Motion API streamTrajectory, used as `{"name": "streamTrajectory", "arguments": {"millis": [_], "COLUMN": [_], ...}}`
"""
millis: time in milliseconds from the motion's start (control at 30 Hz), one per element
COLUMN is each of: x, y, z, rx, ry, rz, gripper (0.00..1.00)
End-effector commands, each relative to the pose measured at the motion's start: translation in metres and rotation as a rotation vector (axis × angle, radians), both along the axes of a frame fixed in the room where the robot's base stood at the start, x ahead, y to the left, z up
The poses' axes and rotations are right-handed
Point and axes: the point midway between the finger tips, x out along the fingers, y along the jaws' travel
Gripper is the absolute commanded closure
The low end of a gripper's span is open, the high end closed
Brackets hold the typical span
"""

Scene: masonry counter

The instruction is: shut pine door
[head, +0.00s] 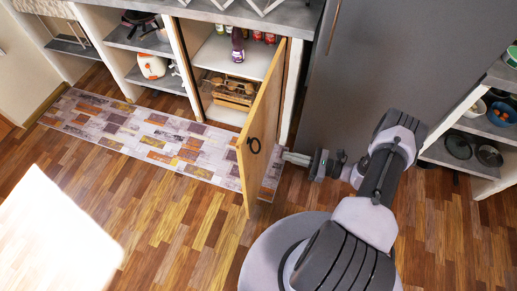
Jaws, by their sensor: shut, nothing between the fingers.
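The pine door (259,135) stands wide open, swung out from the cabinet into the room. My gripper (288,157) is to the right of the door, low down, pointing left towards the door's right-hand face. Its fingers are shut and empty. The tips are close to the door; I cannot tell whether they touch it.
Inside the open cabinet are shelves with jars, a purple bottle (238,46) and a wooden rack (230,91). A tall grey fridge-like unit (360,75) stands right of it. A patterned rug (140,128) lies before the counter. Open floor (150,225) spreads left of the door.

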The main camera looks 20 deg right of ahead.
Motion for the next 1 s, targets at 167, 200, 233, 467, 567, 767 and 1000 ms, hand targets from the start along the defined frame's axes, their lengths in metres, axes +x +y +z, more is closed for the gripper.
{"name": "streamTrajectory", "arguments": {"millis": [167, 200, 233, 467, 567, 767, 1000], "x": [0.023, 0.028, 0.032, 0.056, 0.061, 0.065, 0.065], "y": [0.034, 0.041, 0.047, 0.08, 0.088, 0.093, 0.093], "z": [-0.002, -0.002, -0.002, -0.002, -0.002, 0.0, 0.0], "rx": [-0.001, -0.002, -0.002, -0.002, -0.001, -0.002, -0.001], "ry": [0.001, 0.001, 0.001, 0.0, 0.002, 0.003, 0.002], "rz": [0.006, 0.007, 0.007, 0.006, 0.005, 0.004, 0.003], "gripper": [1.0, 1.0, 1.0, 1.0, 1.0, 1.0, 1.0]}}
